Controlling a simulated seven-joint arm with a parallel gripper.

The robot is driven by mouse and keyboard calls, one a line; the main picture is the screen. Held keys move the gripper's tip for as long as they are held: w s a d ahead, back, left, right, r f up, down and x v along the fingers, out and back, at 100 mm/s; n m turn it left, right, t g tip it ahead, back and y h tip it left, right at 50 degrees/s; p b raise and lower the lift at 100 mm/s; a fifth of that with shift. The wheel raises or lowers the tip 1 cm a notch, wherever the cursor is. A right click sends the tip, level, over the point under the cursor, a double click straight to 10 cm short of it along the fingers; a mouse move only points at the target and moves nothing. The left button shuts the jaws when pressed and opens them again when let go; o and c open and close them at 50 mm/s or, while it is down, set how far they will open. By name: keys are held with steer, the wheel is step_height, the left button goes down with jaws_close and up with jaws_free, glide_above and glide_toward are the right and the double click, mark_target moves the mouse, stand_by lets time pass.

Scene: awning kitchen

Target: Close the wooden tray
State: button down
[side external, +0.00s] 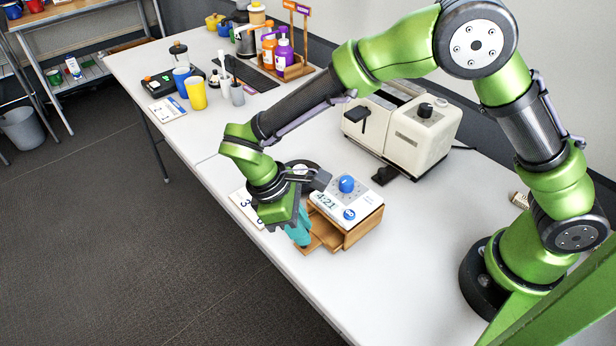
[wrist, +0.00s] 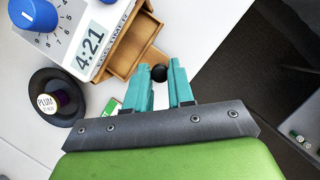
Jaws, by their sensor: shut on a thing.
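The wooden tray (wrist: 128,48) is a small drawer with a round black knob (wrist: 159,73), and it sticks partly out of a wooden box (side external: 352,236). In the side view the tray (side external: 329,244) shows low at the box's front, partly hidden by my gripper. My gripper (wrist: 160,78) has its teal fingers on either side of the knob and is shut on it. In the side view its fingers (side external: 299,232) point down at the front of the tray.
A white timer (side external: 350,203) reading 4:21 with a blue dial sits on the box. A cream toaster (side external: 405,130) stands behind. A dark round dish with a spool marked PLUM (wrist: 58,100) lies beside the box. The table's front edge is close to my gripper.

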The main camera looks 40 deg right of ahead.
steer(key=shift+d, duration=1.35)
steer(key=c, duration=1)
jaws_free()
steer(key=shift+w, duration=0.1)
steer(key=shift+d, duration=0.1)
